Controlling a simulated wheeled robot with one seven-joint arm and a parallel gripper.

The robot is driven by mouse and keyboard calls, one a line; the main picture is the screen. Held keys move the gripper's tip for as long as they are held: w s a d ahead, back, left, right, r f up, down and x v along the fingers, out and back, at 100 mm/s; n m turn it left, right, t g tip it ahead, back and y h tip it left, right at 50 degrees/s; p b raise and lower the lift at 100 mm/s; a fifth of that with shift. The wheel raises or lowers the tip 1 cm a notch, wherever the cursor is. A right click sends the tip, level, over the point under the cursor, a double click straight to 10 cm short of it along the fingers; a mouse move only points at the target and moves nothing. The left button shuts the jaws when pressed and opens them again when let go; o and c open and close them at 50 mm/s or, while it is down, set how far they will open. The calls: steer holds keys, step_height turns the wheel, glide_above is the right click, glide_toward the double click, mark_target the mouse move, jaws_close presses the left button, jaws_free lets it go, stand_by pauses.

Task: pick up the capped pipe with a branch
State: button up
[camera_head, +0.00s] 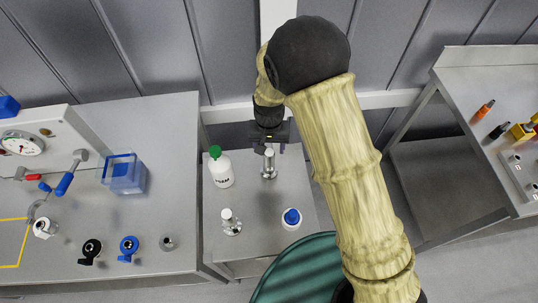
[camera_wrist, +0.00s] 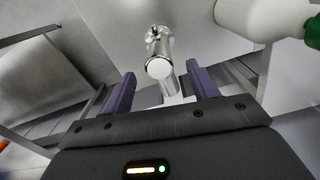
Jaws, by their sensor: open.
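A shiny metal pipe with a white cap (camera_head: 268,164) stands upright on the small grey table. In the wrist view this pipe (camera_wrist: 158,48) shows its white round cap toward the camera, between and beyond the fingers. A second white-capped metal fitting (camera_head: 231,223) stands nearer the table's front left; it seems to have a side branch. I cannot tell for sure which of the two is the branched pipe. My gripper (camera_head: 270,143) is open and empty at the far pipe's top, and its purple fingers (camera_wrist: 162,88) lie either side of it with gaps.
A white bottle with a green cap (camera_head: 220,168) stands close left of the far pipe. A blue-topped white container (camera_head: 291,218) stands front right on the small table (camera_head: 258,200). A left bench (camera_head: 185,130) carries valves and a blue box (camera_head: 124,174). A green round surface (camera_head: 300,270) is in front.

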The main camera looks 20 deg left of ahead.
mark_target(269, 152)
steer(key=shift+f, duration=0.1)
steer(key=shift+d+f+p, duration=0.1)
steer(key=shift+f+p, duration=0.45)
steer(key=shift+p, duration=0.1)
steer(key=shift+f+p, duration=0.8)
steer(key=shift+f, duration=1.2)
jaws_close()
steer(key=shift+r, duration=0.15)
